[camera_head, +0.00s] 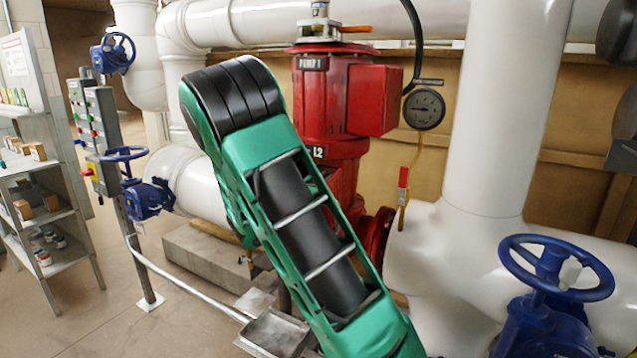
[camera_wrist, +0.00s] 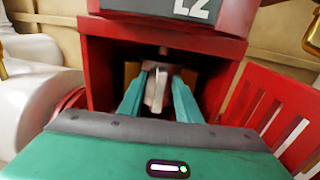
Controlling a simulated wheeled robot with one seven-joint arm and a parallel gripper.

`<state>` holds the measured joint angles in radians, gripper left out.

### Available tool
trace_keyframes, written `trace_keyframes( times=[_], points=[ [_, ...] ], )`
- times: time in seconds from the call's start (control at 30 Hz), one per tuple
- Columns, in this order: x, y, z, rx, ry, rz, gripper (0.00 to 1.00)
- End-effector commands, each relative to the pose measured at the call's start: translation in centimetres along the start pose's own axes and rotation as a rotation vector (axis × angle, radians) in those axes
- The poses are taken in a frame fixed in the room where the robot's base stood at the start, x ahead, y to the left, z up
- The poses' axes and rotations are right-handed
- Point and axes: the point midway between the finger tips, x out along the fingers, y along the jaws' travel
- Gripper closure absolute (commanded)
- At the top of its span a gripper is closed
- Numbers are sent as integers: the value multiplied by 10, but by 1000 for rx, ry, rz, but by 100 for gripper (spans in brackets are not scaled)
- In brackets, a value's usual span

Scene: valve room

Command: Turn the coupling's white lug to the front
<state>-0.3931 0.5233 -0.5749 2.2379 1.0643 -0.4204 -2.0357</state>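The coupling's white lug (camera_wrist: 157,91) shows in the wrist view as a pale upright block, inside the red housing's opening under the "L2" label. My gripper (camera_wrist: 160,84) reaches into this opening with its two teal fingers apart, one on each side of the lug. Some space seems to show between the fingers and the lug, but contact at the tips is hard to make out. The rest of the coupling is mostly hidden behind the lug and fingers. In the head view my green arm covers the lower pump, so the gripper and coupling are hidden there.
The red pump (camera_head: 335,105) stands behind my arm. A red slotted guard (camera_wrist: 275,115) stands at the right of the opening. A blue handwheel (camera_head: 556,270), white pipes (camera_head: 505,110), a gauge (camera_head: 424,109) and a drain tray (camera_head: 272,333) are around.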

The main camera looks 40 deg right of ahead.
Motion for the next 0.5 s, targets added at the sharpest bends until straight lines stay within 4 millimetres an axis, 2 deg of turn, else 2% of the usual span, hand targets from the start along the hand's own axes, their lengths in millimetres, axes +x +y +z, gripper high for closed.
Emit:
trace_keyframes(
  times=[0.03,0.1,0.13,0.27,0.5],
  points=[
    [0,0,0,0,0,0,81],
    [0,0,0,0,0,0,97],
    [0,0,0,0,0,0,100],
    [0,0,0,0,0,1,100],
    [0,14,0,0,-1,5,100]
  ],
)
